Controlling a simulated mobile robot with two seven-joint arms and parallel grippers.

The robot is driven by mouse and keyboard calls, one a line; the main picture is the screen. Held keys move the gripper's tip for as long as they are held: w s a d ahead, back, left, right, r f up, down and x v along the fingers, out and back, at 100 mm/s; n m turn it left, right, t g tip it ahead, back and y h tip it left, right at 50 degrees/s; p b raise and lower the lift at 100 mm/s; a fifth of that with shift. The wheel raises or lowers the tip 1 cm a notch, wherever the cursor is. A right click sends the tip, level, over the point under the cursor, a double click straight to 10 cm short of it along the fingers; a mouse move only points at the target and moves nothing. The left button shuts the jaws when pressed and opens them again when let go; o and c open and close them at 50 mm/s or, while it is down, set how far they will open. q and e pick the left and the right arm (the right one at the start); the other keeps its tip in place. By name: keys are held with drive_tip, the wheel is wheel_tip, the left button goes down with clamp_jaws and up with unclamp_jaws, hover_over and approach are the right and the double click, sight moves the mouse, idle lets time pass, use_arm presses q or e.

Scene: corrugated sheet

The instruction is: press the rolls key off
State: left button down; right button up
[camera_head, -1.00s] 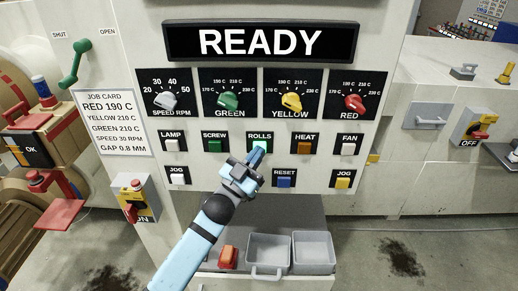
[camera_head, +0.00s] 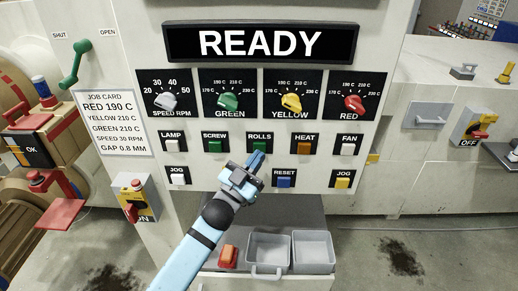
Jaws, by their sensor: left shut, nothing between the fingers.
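The ROLLS key (camera_head: 260,145) is on the white control panel, under its black label. It is dark green and unlit, like the SCREW key (camera_head: 215,145) to its left. My left gripper (camera_head: 256,162) is shut and empty, with its blue fingertips just below the ROLLS key. Whether the tips still touch the key's lower edge I cannot tell. The display (camera_head: 261,42) reads READY. My right gripper is not in view.
The HEAT key (camera_head: 304,146) and RESET key (camera_head: 284,181) are close on the right. A LAMP key (camera_head: 172,147) is at the left. Grey bins (camera_head: 313,252) stand below the panel. Several dials line the panel above.

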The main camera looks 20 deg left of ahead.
use_arm(q)
drive_tip(key=s, duration=0.2)
drive_tip(key=s+d, duration=0.1)
drive_tip(key=s+p, duration=0.1)
drive_tip(key=s, duration=0.1)
drive_tip(key=shift+s+d, duration=0.3)
drive_tip(key=shift+s, duration=0.05)
drive_tip(key=s+a+f+n+g+y, duration=0.2)
drive_tip(key=s+f+g, duration=0.3)
drive_tip(key=s+f, duration=0.6)
drive_tip(key=s+a+f+n+g+y, duration=0.1)
drive_tip(key=s+f+g, duration=0.4)
drive_tip(key=s+f, duration=0.5)
wheel_tip(320, 180, down, 9)
drive_tip(key=n+y, duration=0.1)
drive_tip(key=y, duration=0.1)
drive_tip(key=shift+s+a+r+g+y, duration=0.2)
drive_tip(key=shift+s+a+g+y, duration=0.1)
drive_tip(key=shift+s+a+g, duration=0.1)
